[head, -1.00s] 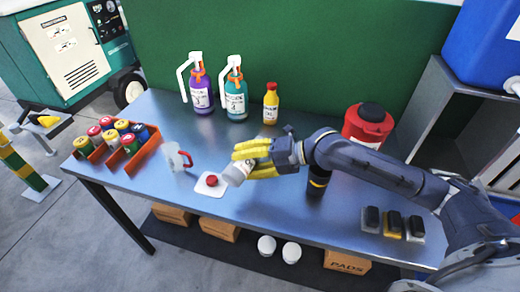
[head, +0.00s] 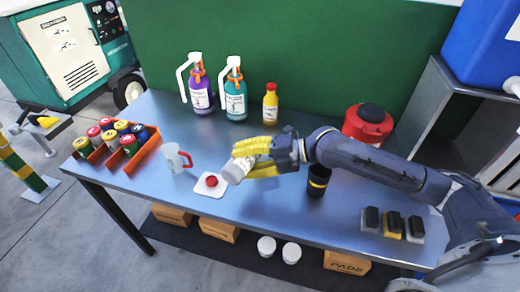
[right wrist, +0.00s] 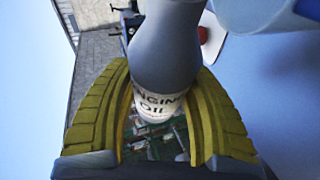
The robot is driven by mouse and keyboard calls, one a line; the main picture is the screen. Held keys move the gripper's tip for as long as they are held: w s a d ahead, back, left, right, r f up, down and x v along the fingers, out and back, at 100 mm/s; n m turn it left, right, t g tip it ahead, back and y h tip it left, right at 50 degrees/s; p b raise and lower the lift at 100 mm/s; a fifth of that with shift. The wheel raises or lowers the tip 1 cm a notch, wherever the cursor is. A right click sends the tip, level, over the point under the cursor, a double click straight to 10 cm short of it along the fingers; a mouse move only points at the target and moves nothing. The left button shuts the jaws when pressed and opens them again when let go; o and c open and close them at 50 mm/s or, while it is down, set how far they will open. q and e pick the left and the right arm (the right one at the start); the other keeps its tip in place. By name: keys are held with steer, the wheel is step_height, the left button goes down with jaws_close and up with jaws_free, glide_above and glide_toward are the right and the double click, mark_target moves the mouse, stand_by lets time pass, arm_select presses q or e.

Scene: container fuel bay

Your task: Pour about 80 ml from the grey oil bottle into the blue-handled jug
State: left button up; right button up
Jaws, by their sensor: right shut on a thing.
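My right gripper (head: 252,158) is shut on the grey oil bottle (head: 238,171), above the table's front middle. The bottle leans to the lower left in the head view. In the right wrist view its grey body (right wrist: 165,50) and "ENGINE OIL" label (right wrist: 158,105) show between the yellow fingers (right wrist: 160,130). I see no blue-handled jug; a clear jug with a red handle (head: 177,158) stands upright left of the bottle, apart from it. Its contents cannot be made out. My left gripper is not in view.
A red cap (head: 211,180) lies on a white pad (head: 205,190) just left of the bottle. An orange can tray (head: 128,163) stands at left, two pump bottles (head: 201,95) (head: 235,101) and a yellow bottle (head: 270,108) behind. A black cup (head: 318,181) and red canister (head: 366,128) stand at right.

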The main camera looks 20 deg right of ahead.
steer(key=shift+r, duration=0.25)
stand_by(0.3)
steer(key=shift+s+a+m+y, duration=0.1)
steer(key=shift+a+m+y, duration=0.05)
steer(key=shift+m+y, duration=0.15)
steer(key=shift+s+a+r, duration=0.1)
steer(key=shift+a, duration=0.1)
stand_by(0.4)
steer(key=shift+r+m+g+y+b, duration=0.3)
steer(key=shift+r+m+y+b, duration=0.1)
steer(key=shift+r+m+b, duration=0.25)
stand_by(1.6)
